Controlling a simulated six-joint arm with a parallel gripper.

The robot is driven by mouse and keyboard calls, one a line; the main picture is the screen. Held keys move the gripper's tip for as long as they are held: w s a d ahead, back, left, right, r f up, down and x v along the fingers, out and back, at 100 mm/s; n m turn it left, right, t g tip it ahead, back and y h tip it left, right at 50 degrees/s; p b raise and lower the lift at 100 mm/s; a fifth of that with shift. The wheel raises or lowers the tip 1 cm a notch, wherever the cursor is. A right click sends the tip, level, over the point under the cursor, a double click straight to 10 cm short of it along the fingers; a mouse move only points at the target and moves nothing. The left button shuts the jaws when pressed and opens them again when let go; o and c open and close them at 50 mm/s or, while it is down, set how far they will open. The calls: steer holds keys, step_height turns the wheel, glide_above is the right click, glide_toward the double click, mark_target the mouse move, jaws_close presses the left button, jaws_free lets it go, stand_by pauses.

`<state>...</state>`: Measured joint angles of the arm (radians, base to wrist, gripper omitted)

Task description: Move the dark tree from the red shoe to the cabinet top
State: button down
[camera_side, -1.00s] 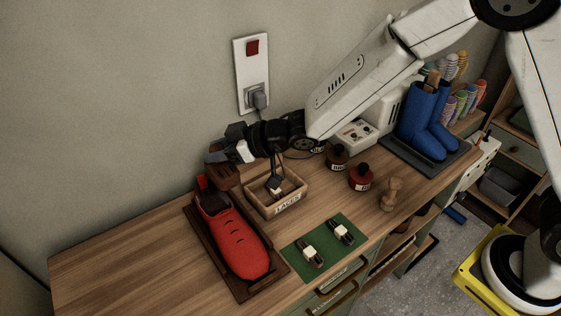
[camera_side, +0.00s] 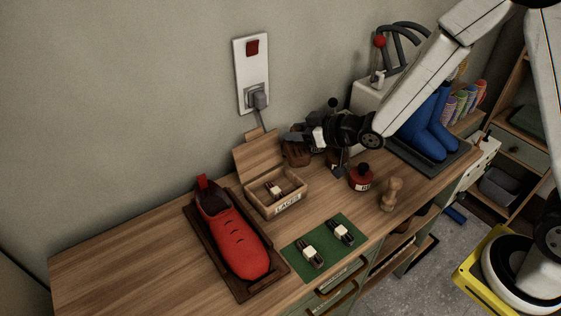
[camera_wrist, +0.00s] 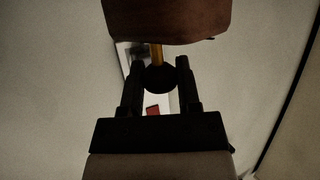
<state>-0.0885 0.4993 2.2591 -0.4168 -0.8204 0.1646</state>
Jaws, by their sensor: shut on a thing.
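My gripper (camera_side: 294,138) is shut on the dark tree (camera_side: 297,154), a dark brown block, behind and right of the laces box. In the wrist view my gripper's fingers (camera_wrist: 160,80) close on its round dark knob; a brass stem joins the knob to the brown block (camera_wrist: 166,20). The red shoe (camera_side: 234,236) lies on a dark brown tray (camera_side: 247,291) at left, apart from the tree; its opening shows empty. The wooden cabinet top (camera_side: 130,258) spans the view. I cannot tell whether the tree clears the surface below it.
The open laces box (camera_side: 289,206) stands beside the shoe. A red jar (camera_side: 361,178), wooden figure (camera_side: 391,193) and blue boots (camera_side: 418,128) stand right. The left end of the top is bare.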

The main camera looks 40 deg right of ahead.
steer(key=d+f+m+t+h, duration=0.1)
steer(key=d+m+h, duration=0.4)
steer(key=d, duration=0.5)
steer(key=v, duration=0.5)
steer(key=shift+a, duration=0.3)
